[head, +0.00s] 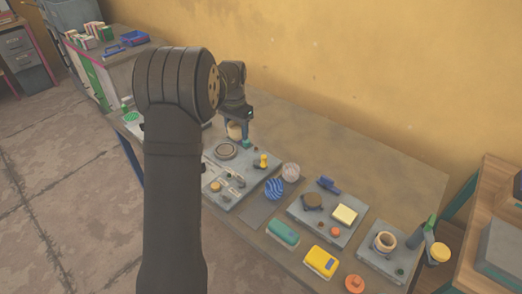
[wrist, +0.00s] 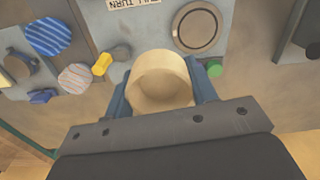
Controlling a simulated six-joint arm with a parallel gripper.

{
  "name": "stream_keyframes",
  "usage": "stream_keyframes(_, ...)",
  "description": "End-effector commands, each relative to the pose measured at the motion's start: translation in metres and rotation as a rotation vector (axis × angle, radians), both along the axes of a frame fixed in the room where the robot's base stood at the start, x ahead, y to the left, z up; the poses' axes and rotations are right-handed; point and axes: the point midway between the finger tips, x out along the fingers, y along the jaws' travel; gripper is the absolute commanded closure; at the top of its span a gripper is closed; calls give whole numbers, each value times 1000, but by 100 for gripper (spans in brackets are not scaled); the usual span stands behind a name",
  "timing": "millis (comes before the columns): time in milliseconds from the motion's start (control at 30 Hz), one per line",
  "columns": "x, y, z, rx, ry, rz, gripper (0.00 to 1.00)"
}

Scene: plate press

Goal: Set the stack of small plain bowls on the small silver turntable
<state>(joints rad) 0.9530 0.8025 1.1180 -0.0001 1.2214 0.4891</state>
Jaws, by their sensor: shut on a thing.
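My gripper (head: 240,134) is shut on the stack of small plain bowls (wrist: 160,78), which is cream and round. The stack sits between the two blue fingers with its open top toward the wrist camera; how many bowls it has is unclear. It also shows partly in the head view (head: 234,131). The small silver turntable (wrist: 199,27), a round disc with a dark rim, lies on a grey panel just beyond the stack, up and right in the wrist view. In the head view the turntable (head: 226,151) is just below the stack. The stack is not over its middle.
A yellow knob (wrist: 102,64) and a green knob (wrist: 214,68) flank the stack. A pale striped bowl (head: 290,171) and a blue striped bowl (head: 274,188) stand right of the turntable's panel. Further panels with small objects fill the bench's right side. The bench along the wall is clear.

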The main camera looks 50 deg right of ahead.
Motion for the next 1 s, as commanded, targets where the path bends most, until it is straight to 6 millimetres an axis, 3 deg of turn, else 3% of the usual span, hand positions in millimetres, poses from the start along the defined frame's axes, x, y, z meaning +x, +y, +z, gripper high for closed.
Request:
stream_keyframes(33,19,1,-2,0,0,24,74)
stream_keyframes(100,38,2,-2,-1,0,46,74)
stream_keyframes(300,65,5,-4,-1,0,79,74)
stream_keyframes(467,67,6,-10,1,0,81,74)
stream_keyframes(1000,66,5,-62,1,0,80,74)
